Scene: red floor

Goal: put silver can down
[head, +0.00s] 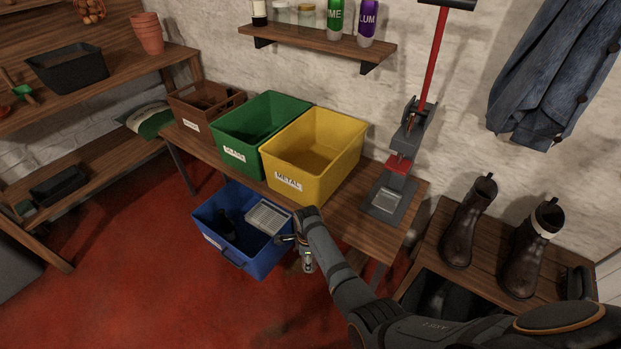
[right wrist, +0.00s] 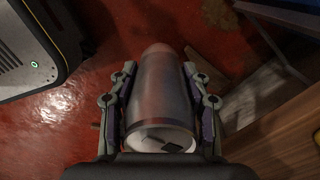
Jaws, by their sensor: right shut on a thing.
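The silver can (right wrist: 162,95) lies between the two fingers of my right gripper (right wrist: 160,65) in the right wrist view, with its round end toward the camera. The fingers press on both its sides. In the head view my right gripper (head: 298,246) hangs beside the right edge of the blue bin, in front of the wooden bench. The can (head: 308,263) shows only as a small pale piece below it, partly hidden by the gripper. The red floor is beneath. My left gripper is not in view.
The yellow bin (head: 323,186), labelled METAL, and the green bin (head: 235,165) stand on the bench (head: 350,220). The blue bin (head: 268,262) below holds a pale grid and a dark item. A red-handled press (head: 399,165) and boots (head: 462,228) are at right.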

